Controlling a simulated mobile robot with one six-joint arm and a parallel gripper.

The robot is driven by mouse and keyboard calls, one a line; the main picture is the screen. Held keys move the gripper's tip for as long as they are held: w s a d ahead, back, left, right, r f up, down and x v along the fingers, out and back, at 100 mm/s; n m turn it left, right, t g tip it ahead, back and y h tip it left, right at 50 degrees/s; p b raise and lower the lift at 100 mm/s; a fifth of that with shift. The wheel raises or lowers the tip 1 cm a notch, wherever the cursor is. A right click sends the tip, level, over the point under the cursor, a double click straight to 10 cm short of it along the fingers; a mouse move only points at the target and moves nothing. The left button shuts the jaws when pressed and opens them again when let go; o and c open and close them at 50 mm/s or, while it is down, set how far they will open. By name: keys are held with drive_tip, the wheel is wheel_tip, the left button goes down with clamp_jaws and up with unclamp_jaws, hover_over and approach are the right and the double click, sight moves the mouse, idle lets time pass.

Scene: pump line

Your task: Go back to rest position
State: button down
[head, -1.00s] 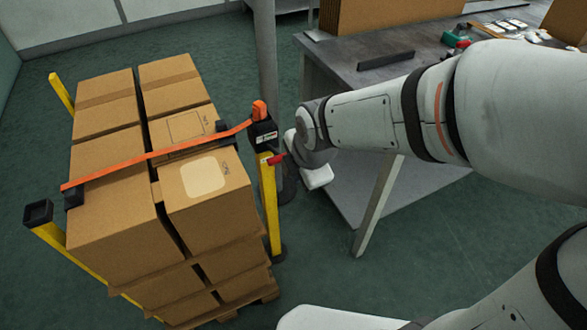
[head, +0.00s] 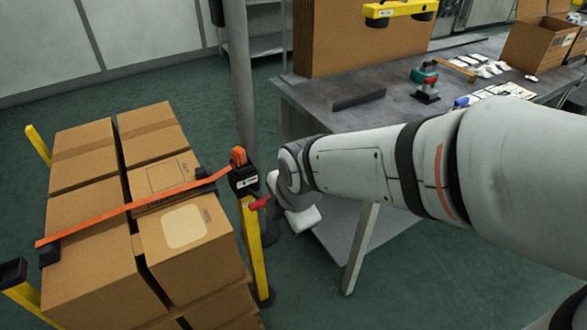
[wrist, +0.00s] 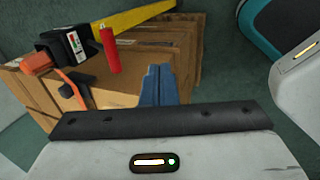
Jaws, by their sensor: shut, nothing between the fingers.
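My gripper (wrist: 158,70) shows in the wrist view as two blue fingers closed together, with nothing between them. In the head view my arm reaches left and its wrist end is beside the yellow post (head: 254,245); the fingers are hidden there. The post carries a black latch box with a red handle (head: 260,202), which also shows in the wrist view (wrist: 109,50), left of my fingers and apart from them in the picture. An orange strap (head: 135,205) runs from the post across the stacked cardboard boxes (head: 90,255).
A grey workbench (head: 320,100) stands behind my arm, with a green and red tool (head: 425,80), a dark bar (head: 359,98) and an open carton (head: 537,45) on it. A grey column (head: 238,80) rises behind the post. Green floor is clear left of the column.

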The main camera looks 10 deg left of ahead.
drive_tip(key=s+d+r+m+h+p, duration=0.1)
drive_tip(key=s+d+r+m+p, duration=0.2)
drive_tip(key=d+r+m+p, duration=0.4)
drive_tip(key=s+d+r+m+h+p, duration=0.1)
drive_tip(key=s+d+r+m+p, duration=0.2)
drive_tip(key=d+r+m+p, duration=0.4)
drive_tip(key=d+r+m, duration=0.2)
drive_tip(key=d+m, duration=0.5)
drive_tip(key=m, duration=0.4)
drive_tip(key=shift+d+r+g, duration=0.2)
drive_tip(key=shift+r+g, duration=0.15)
drive_tip(key=shift+g, duration=0.05)
